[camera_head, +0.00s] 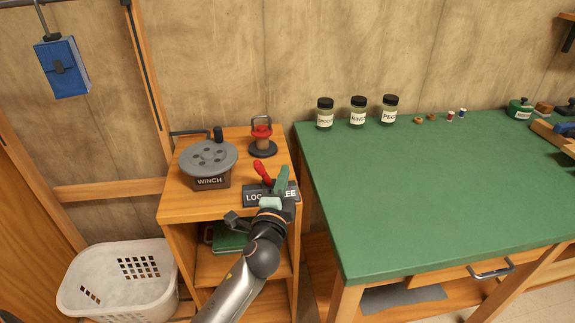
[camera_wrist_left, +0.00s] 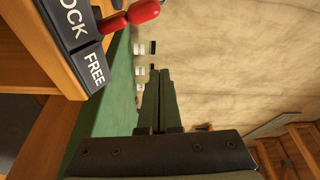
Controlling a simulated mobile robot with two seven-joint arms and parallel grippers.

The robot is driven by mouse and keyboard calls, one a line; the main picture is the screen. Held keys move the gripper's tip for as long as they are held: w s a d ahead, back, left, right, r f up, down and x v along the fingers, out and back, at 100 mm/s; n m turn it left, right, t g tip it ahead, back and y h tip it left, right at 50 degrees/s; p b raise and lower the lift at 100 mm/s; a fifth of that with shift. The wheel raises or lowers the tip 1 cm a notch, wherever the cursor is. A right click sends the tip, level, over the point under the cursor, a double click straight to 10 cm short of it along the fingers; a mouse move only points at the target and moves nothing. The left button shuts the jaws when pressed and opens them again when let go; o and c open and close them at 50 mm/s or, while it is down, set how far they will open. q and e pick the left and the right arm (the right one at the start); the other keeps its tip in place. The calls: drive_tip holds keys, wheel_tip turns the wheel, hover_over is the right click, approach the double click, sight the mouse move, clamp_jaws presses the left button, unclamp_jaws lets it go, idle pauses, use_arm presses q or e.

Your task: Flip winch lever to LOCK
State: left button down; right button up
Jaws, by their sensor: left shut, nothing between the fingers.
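The winch (camera_head: 209,158) is a grey drum on a labelled base atop the small wooden cabinet. To its right, the winch lever has a red handle (camera_head: 263,172) above a dark plate (camera_head: 256,196) with LOCK on the left and FREE on the right. The handle leans left, toward the LOCK side. In the left wrist view the red handle (camera_wrist_left: 143,12) and FREE label (camera_wrist_left: 93,68) show at top left. My left gripper (camera_head: 281,179), with green fingers, is shut and empty, just right of the lever on the FREE side. I cannot tell whether they touch.
A red-topped item (camera_head: 262,138) stands behind the lever on the cabinet. The green-topped bench (camera_head: 430,200) is to the right, with three jars along its back edge. A white basket (camera_head: 118,285) sits at lower left. The bench's middle is clear.

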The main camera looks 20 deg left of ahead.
use_arm(q)
drive_tip(key=shift+v, duration=2.65)
use_arm(e)
drive_tip(key=shift+s+a+f, duration=0.15)
drive_tip(key=shift+s+f, duration=0.15)
use_arm(q)
drive_tip(key=shift+f, duration=0.15)
drive_tip(key=s+d+f+n+g+h, duration=0.45)
drive_tip(key=s+f, duration=0.55)
drive_tip(key=f, duration=0.3)
drive_tip(key=s+d+f+n+g+h, duration=0.4)
drive_tip(key=s+d+f+n+g, duration=0.15)
drive_tip(key=s+f, duration=0.65)
wheel_tip(320, 180, up, 9)
drive_tip(key=a+n+t+y+p, duration=0.1)
drive_tip(key=a+p, duration=0.1)
drive_tip(key=p, duration=1)
drive_tip(key=shift+a+p, duration=0.3)
drive_tip(key=shift+p, duration=0.1)
use_arm(e)
drive_tip(key=s+d+r+h, duration=0.1)
drive_tip(key=d+r, duration=0.2)
drive_tip(key=r, duration=0.6)
drive_tip(key=shift+s+d+r+m, duration=0.35)
drive_tip(key=shift+r+m, duration=0.05)
use_arm(q)
drive_tip(key=shift+s+r, duration=0.1)
